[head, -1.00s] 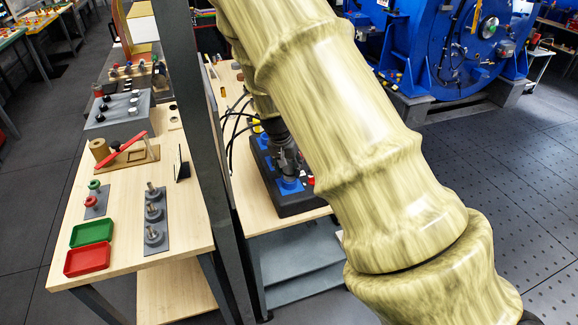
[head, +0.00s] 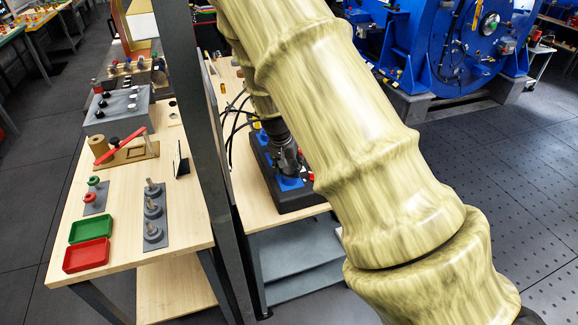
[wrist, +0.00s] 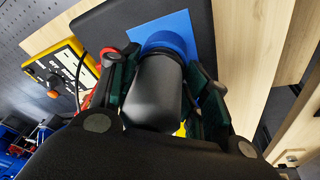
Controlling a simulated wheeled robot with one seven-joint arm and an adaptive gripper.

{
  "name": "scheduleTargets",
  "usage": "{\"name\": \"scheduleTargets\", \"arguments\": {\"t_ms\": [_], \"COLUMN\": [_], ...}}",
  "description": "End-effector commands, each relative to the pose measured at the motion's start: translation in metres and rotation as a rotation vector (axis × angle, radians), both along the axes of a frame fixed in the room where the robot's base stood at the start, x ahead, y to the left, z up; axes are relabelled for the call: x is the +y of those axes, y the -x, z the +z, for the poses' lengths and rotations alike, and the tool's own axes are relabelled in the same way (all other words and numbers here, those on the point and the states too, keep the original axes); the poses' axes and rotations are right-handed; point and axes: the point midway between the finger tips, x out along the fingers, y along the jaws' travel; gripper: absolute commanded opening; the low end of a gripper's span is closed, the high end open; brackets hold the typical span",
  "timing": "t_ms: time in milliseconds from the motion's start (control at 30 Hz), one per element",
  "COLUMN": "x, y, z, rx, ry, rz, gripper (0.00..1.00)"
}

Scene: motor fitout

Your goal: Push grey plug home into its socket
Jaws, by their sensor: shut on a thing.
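The grey plug (wrist: 152,95) is a dark cylinder between the green-padded fingers of my gripper (wrist: 160,92) in the wrist view. My gripper is shut on it. The plug's far end meets a round blue collar on the blue square socket (wrist: 192,35). How deep it sits in the socket cannot be told. In the head view my gripper (head: 287,158) points down over the blue socket (head: 289,183) on a dark board (head: 298,203). My arm hides part of the board, and the plug is not clear there.
A yellow box (wrist: 62,72) with a black cable stands to the left of the board in the wrist view. In the head view a dark upright post (head: 190,110) stands left of the board. A bench (head: 125,200) with trays and fixtures lies beyond it.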

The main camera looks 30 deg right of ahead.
Motion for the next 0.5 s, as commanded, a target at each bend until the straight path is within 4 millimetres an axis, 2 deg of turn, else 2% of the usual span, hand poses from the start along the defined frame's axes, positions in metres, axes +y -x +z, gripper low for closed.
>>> {"name": "scheduleTargets", "arguments": {"t_ms": [267,300,433,500], "x": [0.0,-0.0001,-0.0001,-0.0001], "y": [-0.0001,-0.0002,0.0,-0.0001], "z": [-0.0057,-0.0058,-0.0054,-0.0055], "rx": [0.0,0.0,0.0,0.0], "ry": [0.0,0.0,0.0,0.0], "rz": [0.0,0.0,0.0,0.0], "gripper": [0.0,0.48,0.72,0.72]}}
